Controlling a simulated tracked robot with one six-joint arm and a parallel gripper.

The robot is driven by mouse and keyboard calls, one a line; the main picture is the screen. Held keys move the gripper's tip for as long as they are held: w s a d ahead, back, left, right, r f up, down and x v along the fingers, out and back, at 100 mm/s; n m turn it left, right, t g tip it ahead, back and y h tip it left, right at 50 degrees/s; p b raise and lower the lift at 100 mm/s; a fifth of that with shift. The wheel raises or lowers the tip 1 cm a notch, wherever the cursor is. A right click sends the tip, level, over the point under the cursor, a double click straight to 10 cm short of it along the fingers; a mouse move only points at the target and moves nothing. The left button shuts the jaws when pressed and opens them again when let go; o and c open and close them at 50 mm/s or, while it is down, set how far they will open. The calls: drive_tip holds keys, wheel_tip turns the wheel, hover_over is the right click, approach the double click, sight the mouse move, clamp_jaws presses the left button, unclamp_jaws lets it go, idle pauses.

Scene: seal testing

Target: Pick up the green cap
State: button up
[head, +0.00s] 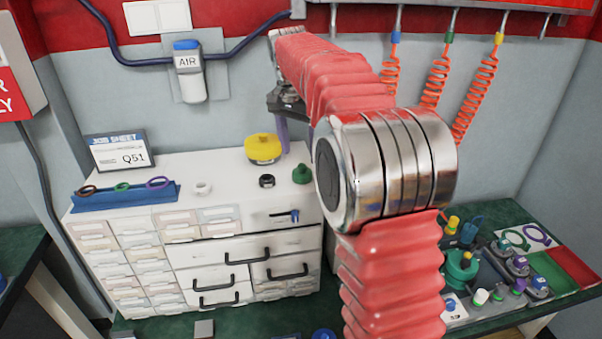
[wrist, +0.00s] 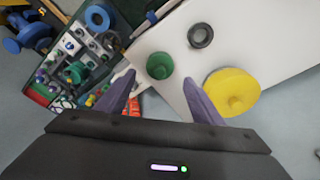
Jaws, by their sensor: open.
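The green cap (head: 302,174) sits on the white cabinet top near its right edge. In the wrist view the green cap (wrist: 160,65) shows just beyond the fingertips, roughly between them in the picture. My gripper (wrist: 160,80) has two purple fingers spread apart with nothing between them. In the head view my gripper (head: 284,135) is at the back right of the cabinet, above and behind the cap, partly hidden by my arm. The fingers appear apart from the cap.
A yellow cap (head: 263,148) and a dark ring (head: 267,181) stand close to the green cap. A white ring (head: 202,188), a blue rack (head: 125,196) and a job sheet (head: 120,152) are farther left. A test bench (head: 520,265) with several parts lies lower right.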

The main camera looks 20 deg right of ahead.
sight(301, 165)
drive_tip(key=shift+d+f, duration=0.1)
drive_tip(key=shift+f, duration=0.65)
drive_tip(key=shift+w+d+f, duration=0.15)
drive_tip(key=shift+w+f, duration=0.05)
drive_tip(key=shift+f, duration=1.1)
drive_tip(key=shift+w+d+f, duration=0.15)
drive_tip(key=shift+f, duration=1.1)
drive_tip(key=shift+c, duration=0.2)
drive_tip(key=c, duration=0.9)
